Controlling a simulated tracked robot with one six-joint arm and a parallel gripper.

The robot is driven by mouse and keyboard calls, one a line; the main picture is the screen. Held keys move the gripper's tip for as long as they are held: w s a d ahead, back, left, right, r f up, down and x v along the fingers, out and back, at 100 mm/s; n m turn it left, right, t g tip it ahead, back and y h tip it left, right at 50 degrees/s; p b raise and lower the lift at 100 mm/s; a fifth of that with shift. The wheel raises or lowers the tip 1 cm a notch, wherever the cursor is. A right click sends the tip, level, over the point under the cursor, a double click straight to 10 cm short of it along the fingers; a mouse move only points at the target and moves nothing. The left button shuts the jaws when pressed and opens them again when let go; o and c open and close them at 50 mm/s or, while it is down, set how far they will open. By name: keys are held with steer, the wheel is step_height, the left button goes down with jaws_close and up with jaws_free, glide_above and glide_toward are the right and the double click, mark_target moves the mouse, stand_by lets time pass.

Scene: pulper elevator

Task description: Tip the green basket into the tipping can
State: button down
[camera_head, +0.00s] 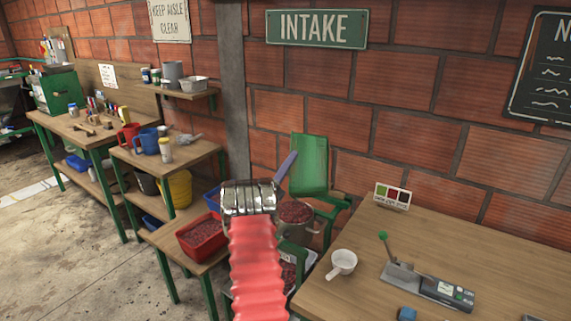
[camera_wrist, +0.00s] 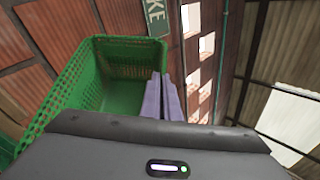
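The green basket (camera_head: 310,165) is tilted up beside the brick wall, above and behind a metal can (camera_head: 297,232) heaped with dark red cherries. In the wrist view the basket (camera_wrist: 120,68) shows its open inside, and no cherries are visible in it. My gripper (camera_head: 288,163) has its purple fingers at the basket's left edge. In the wrist view the fingers (camera_wrist: 166,97) lie close together at the basket's right edge and look shut on its rim. The contact itself is partly hidden. My red arm covers part of the area left of the can.
A red crate of cherries (camera_head: 202,236) sits on a low bench at left. A wooden table (camera_head: 440,235) at right carries a white cup (camera_head: 342,263), a lever device (camera_head: 428,285) and a small colour card (camera_head: 392,197). Shelves with mugs stand farther left.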

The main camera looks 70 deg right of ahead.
mark_target(311, 162)
steer(key=shift+s+d+r+m+g+y, duration=0.3)
steer(key=shift+s+m+g+y, duration=0.25)
steer(key=shift+s+m+y, duration=0.45)
steer(key=shift+s+d+r+m+g+y, duration=0.3)
steer(key=shift+s+m+g+y, duration=0.35)
steer(key=shift+s+m, duration=0.6)
steer(key=shift+s+d+r+m+g+y, duration=0.25)
steer(key=shift+s+r+m+g+y, duration=0.15)
steer(key=shift+s+m+y, duration=0.65)
steer(key=shift+s+d+r+m+t+y, duration=0.1)
steer(key=shift+s+d+r+m+y, duration=0.1)
steer(key=shift+s+m+y, duration=0.55)
steer(key=shift+s+d+r+m+t+y, duration=0.1)
steer(key=shift+s+d+m+y, duration=0.3)
steer(key=shift+s, duration=0.6)
steer(key=shift+s+r+m+t+y, duration=0.1)
steer(key=shift+s+m+y, duration=0.25)
steer(key=shift+s+m, duration=0.45)
steer(key=s+d+f+m+t+y, duration=0.1)
steer(key=s+f+m+t+y, duration=0.4)
steer(key=f, duration=0.3)
steer(key=shift+s+d, duration=0.25)
steer(key=shift+s, duration=0.2)
steer(key=shift+f, duration=0.1)
steer(key=shift+m+t+y, duration=0.25)
steer(key=shift+t+y, duration=0.05)
steer(key=shift+t, duration=0.2)
step_height(311, 162, up, 4)
steer(key=shift+r, duration=0.2)
steer(key=shift+w, duration=0.1)
